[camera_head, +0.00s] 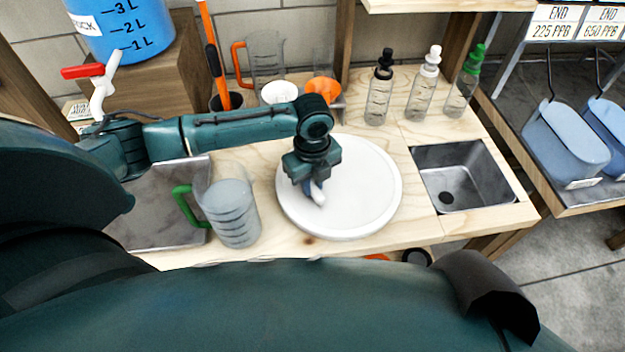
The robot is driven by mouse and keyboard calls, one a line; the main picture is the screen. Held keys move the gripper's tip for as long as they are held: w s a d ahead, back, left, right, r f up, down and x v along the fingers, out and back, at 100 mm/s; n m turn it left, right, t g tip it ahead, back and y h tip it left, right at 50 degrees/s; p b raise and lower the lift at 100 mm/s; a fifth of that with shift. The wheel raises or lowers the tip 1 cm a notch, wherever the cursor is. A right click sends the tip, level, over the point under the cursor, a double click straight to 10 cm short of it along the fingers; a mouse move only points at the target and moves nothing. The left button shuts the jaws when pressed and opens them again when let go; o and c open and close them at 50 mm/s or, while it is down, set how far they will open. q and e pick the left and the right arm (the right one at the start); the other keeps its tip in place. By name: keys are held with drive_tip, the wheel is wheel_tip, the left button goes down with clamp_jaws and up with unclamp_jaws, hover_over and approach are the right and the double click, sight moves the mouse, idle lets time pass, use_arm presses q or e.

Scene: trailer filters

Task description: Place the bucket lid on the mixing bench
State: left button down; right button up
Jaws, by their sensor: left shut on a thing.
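The bucket lid (365,205) is a round white disc with a raised rim. It appears to lie flat on the light wooden mixing bench (270,240), left of the sink; I cannot tell whether its whole underside touches the bench. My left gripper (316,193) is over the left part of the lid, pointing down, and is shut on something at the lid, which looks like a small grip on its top. The fingers partly hide the place they hold. My right gripper is not in view.
A clear jug with a green handle (232,212) stands close left of the lid. A metal sink (465,175) is at the right. Dropper bottles (378,98), a jug with an orange handle (266,65) and funnels line the back. A blue bucket (120,30) stands upper left.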

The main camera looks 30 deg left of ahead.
use_arm(q)
drive_tip(key=c, duration=1.3)
unclamp_jaws()
drive_tip(key=shift+c, duration=0.2)
drive_tip(key=shift+r, duration=0.15)
wheel_tip(320, 180, up, 12)
